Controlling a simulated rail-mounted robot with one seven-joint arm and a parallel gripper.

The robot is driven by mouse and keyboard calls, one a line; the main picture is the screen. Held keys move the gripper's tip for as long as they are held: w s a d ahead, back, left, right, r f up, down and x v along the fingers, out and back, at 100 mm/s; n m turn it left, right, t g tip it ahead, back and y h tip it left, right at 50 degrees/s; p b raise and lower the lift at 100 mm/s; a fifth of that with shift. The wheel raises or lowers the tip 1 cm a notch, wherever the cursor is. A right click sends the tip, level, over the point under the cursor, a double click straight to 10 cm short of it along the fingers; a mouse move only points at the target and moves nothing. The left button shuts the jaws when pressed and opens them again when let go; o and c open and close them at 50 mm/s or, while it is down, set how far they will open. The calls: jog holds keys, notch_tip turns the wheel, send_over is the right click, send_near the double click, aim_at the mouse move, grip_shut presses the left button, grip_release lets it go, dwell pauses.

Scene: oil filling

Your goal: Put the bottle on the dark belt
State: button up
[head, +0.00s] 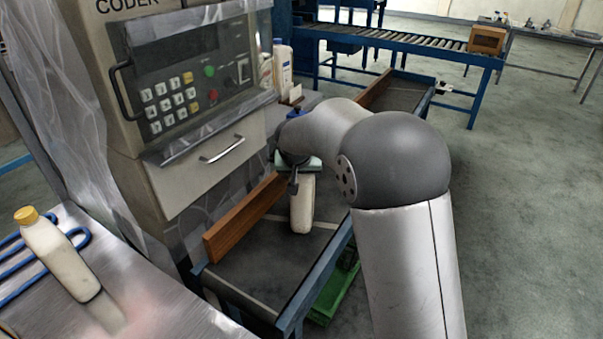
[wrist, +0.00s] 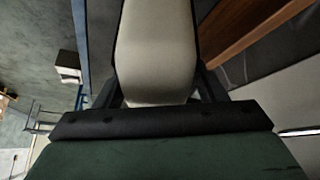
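A white bottle (head: 302,206) is upright over the dark belt (head: 262,262), beside the wooden guide rail. Its base looks at or very near the belt; I cannot tell if it touches. My gripper (head: 298,180) is at the bottle's upper part, and the arm partly hides it in the head view. In the wrist view the bottle (wrist: 157,50) fills the space between the two dark fingers (wrist: 160,92), which press close to its sides. The bottle's cap is hidden.
Another white bottle with a yellow cap (head: 60,255) is on the metal table (head: 150,318) at left. A wooden rail (head: 243,218) edges the belt beside the coder machine (head: 190,90). More bottles (head: 283,68) stand behind. The near belt end is clear.

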jog(key=shift+o, duration=0.9)
jog(key=shift+r, duration=0.1)
